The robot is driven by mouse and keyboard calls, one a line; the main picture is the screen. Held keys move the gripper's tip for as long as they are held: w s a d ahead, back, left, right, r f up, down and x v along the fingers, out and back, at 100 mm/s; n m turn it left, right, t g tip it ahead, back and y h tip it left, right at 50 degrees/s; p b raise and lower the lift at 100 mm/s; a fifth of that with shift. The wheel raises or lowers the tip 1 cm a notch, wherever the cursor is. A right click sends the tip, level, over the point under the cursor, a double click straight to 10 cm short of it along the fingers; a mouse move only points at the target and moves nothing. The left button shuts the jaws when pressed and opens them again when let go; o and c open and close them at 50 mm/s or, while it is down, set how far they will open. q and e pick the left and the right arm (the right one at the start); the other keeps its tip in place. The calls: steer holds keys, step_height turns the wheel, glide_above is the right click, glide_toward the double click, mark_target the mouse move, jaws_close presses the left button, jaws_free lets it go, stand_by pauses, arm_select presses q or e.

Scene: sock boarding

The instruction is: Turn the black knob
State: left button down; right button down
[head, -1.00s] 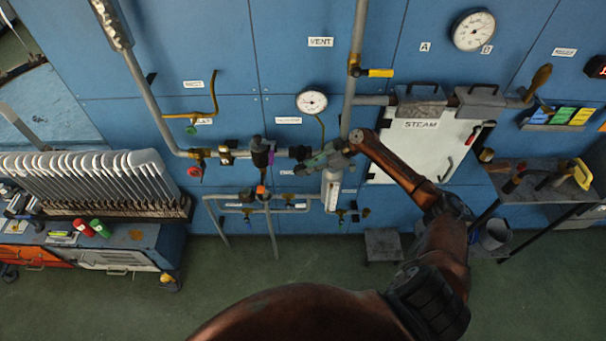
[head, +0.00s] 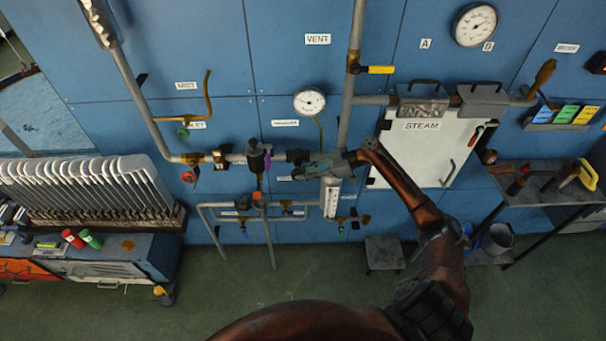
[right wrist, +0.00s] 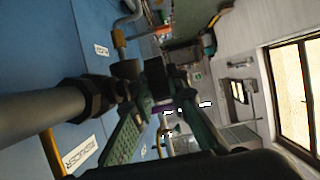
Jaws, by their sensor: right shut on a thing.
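The black knob (head: 256,153) is on the grey horizontal pipe in the middle of the blue panel, with a purple part at its side. My right gripper (head: 280,170) reaches it from the right, just below the pipe. Its grey-green fingers are shut on the knob. In the right wrist view, the fingers (right wrist: 163,112) close around the dark knob (right wrist: 156,76) and its purple part; the exact contact is dark and partly hidden. My left gripper is not in view.
A black fitting (head: 297,156) is on the pipe close above my gripper. A flow gauge (head: 331,197) hangs just below my right arm. A white STEAM door (head: 425,150) is behind the arm, with a small shelf (head: 540,182) to the right. Open floor lies below.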

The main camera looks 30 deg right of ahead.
steer(key=c, duration=1.9)
jaws_free()
steer(key=shift+d, duration=0.1)
steer(key=v, duration=1.2)
